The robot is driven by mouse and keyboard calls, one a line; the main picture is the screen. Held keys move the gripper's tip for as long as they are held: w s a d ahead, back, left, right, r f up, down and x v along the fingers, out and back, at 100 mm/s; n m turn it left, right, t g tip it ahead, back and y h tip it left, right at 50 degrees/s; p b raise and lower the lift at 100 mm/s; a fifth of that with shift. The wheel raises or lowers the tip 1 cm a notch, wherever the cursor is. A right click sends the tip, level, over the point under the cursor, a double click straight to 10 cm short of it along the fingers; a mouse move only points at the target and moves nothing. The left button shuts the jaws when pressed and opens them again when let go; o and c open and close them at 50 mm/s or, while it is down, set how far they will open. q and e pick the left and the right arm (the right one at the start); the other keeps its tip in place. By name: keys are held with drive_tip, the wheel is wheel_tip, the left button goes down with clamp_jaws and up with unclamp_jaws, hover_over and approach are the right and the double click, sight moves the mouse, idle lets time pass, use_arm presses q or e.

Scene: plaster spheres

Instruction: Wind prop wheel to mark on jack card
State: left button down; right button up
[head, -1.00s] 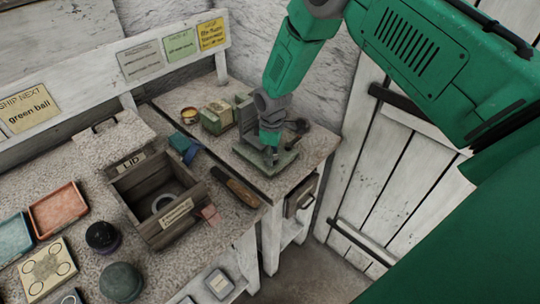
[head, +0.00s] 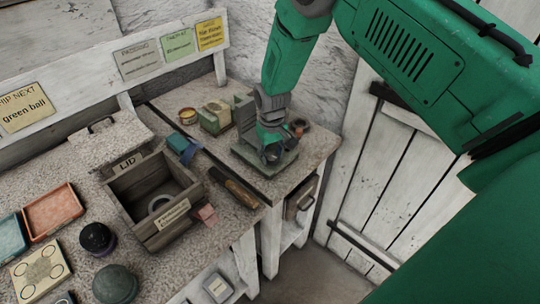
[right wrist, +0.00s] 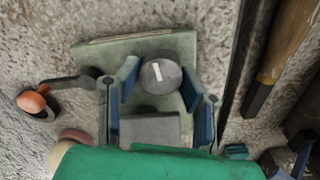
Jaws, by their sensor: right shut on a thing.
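The jack stands on a green base plate (head: 250,153) on the right-hand bench. Its prop wheel (right wrist: 160,77) is a round grey disc with a short white mark, tilted slightly off upright in the right wrist view. My right gripper (head: 271,155) reaches down over the plate; its blue-padded fingers (right wrist: 162,92) are shut on the wheel from both sides. A crank with an orange knob (right wrist: 31,102) lies left of the wheel there. Several cards hang on the back rail, including a yellow card (head: 210,34); its small text is unreadable, and I cannot tell which is the jack card. My left gripper is out of view.
A wooden box (head: 151,233) holding a ring stands on the left bench, with a wood-handled tool (head: 234,188) beside it. A white plank door (head: 385,190) stands to the right.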

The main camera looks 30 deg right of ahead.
sight(272, 156)
drive_tip(key=shift+s+f+m, duration=0.25)
drive_tip(key=shift+s+m, duration=0.1)
drive_tip(key=shift+m, duration=0.25)
drive_tip(key=o, duration=1.1)
drive_tip(key=shift+o, duration=0.2)
drive_tip(key=shift+w+r, duration=0.1)
drive_tip(key=shift+w+r, duration=0.1)
drive_tip(key=shift+r, duration=0.45)
wheel_tip(272, 156, up, 11)
